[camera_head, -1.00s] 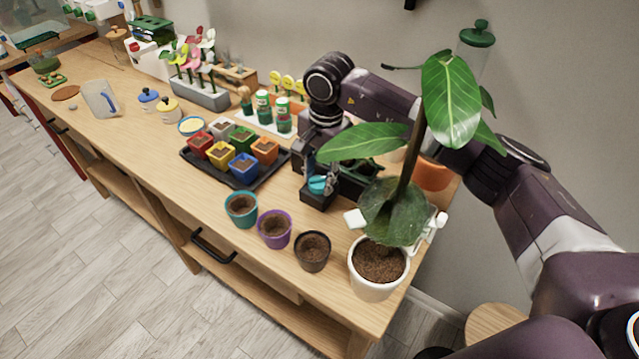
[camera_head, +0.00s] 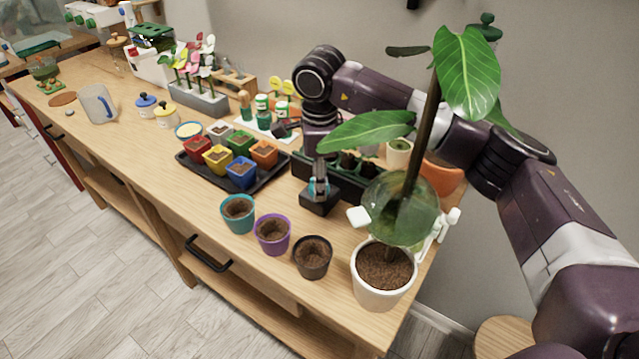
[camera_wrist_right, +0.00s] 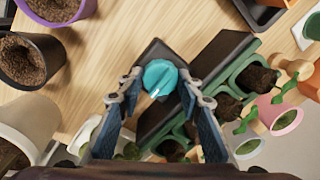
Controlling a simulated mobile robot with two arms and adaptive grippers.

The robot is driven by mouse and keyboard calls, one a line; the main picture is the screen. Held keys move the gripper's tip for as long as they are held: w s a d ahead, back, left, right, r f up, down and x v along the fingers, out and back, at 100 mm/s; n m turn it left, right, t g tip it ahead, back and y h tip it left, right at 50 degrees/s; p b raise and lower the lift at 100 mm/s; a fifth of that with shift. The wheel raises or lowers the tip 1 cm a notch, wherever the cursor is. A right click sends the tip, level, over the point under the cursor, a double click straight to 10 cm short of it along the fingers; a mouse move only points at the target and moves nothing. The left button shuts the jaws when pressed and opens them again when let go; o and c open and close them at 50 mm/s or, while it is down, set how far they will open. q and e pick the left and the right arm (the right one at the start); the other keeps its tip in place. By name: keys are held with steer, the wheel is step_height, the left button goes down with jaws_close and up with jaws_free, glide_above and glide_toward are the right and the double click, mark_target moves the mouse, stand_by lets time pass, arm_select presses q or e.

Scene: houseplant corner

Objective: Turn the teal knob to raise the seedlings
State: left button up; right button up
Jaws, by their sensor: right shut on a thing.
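The teal knob (camera_wrist_right: 160,75) sits on a small dark box (camera_head: 320,203) on the bench, and its white pointer mark shows in the right wrist view. My right gripper (camera_wrist_right: 163,84) comes down from above with its fingers on both sides of the knob, shut on it. In the head view the right gripper (camera_head: 319,182) covers most of the knob. Beside the box is a dark green seedling tray (camera_head: 345,181); in the wrist view its green frame (camera_wrist_right: 245,58) holds dark soil cells. The seedlings are partly hidden by leaves and my arm. My left gripper is not in view.
A large leafy plant in a white pot (camera_head: 383,290) stands close in front. Teal (camera_head: 238,214), purple (camera_head: 272,235) and black (camera_head: 312,258) soil pots line the bench edge. A black tray (camera_head: 262,184) of coloured pots is to the left. Bare wood lies between.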

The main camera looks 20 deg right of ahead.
steer(key=shift+m, duration=0.4)
steer(key=o, duration=0.9)
